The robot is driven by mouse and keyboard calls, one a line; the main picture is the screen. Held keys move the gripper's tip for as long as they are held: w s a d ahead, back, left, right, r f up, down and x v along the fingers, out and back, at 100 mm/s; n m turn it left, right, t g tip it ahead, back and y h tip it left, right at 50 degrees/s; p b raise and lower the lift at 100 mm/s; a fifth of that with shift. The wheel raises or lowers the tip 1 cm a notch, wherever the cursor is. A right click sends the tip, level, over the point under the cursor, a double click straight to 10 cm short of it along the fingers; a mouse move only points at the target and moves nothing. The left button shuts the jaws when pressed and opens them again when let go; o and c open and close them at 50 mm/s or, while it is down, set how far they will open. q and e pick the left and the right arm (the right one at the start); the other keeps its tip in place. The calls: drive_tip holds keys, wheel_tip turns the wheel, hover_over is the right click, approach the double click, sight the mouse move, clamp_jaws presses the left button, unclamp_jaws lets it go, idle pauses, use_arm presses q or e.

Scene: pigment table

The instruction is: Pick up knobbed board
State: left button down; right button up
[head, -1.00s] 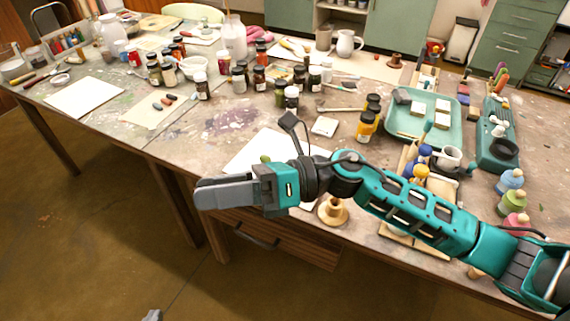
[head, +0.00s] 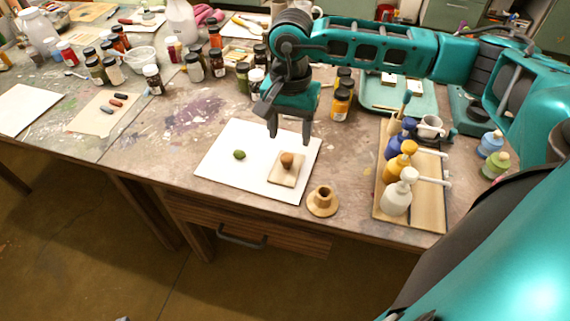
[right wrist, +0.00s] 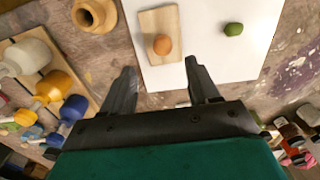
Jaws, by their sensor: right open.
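The knobbed board (head: 279,175) is a small pale wooden rectangle with a round brown knob (head: 287,160) on it. It lies on the right part of a white sheet on the table. It also shows in the right wrist view (right wrist: 172,25), with its knob beyond the gap between my fingers. My right gripper (head: 289,140) points down, open and empty, above the white sheet and a little behind the board. It also shows in the right wrist view (right wrist: 158,78). My left gripper is not in view.
A green oval object (head: 239,155) lies left of the board on the white sheet (head: 225,170). A wooden spool-like piece (head: 323,201) stands just right of the sheet. A wooden tray (head: 430,205) with pump bottles is farther right. Jars crowd behind.

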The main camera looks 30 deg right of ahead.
sight(287, 156)
drive_tip(key=f, duration=0.8)
drive_tip(key=shift+a+f, duration=0.1)
drive_tip(key=shift+a, duration=0.2)
clamp_jaws()
idle(0.3)
